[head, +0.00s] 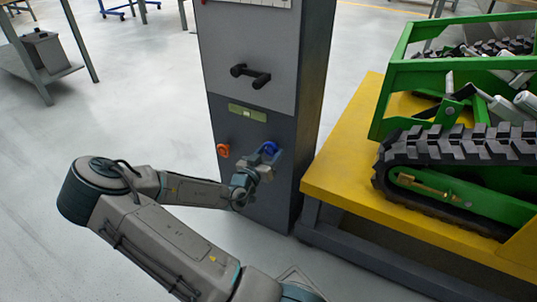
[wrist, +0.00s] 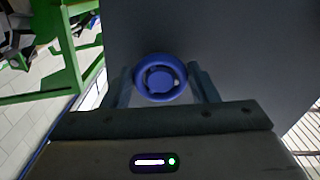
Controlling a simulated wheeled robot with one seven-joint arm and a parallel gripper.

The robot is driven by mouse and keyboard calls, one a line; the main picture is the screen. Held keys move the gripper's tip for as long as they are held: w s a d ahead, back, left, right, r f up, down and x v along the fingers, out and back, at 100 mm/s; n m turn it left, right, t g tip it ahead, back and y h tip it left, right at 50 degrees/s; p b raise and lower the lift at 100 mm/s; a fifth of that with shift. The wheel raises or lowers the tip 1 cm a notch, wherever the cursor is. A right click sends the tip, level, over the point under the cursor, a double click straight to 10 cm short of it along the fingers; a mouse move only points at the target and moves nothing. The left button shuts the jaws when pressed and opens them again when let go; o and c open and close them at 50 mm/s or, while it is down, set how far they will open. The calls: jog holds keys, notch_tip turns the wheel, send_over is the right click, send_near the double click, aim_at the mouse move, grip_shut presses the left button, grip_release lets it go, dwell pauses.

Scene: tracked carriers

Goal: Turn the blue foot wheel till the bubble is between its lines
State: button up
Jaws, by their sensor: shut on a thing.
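The blue foot wheel (head: 268,148) is on the lower front of the grey cabinet, at its right side. In the wrist view the blue wheel (wrist: 160,79) is a ring seen face-on, between the two fingers. My gripper (head: 262,159) is shut on this wheel, one finger on each side; the fingers also show in the wrist view (wrist: 164,84). The green level vial (head: 247,112) is on the cabinet above the wheels. A pale spot shows near its middle, but the bubble and its lines are too small to read. The wrist view does not show the vial.
An orange wheel (head: 222,151) is on the cabinet left of the blue one. A black handle (head: 251,76) sticks out above the vial. A yellow platform (head: 345,165) with a green tracked carrier (head: 455,165) stands close on the right.

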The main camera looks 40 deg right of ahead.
jog(key=o, duration=1)
jog(key=shift+c, duration=0.2)
jog(key=p+v, duration=0.4)
jog(key=v, duration=1)
jog(key=shift+d, duration=0.15)
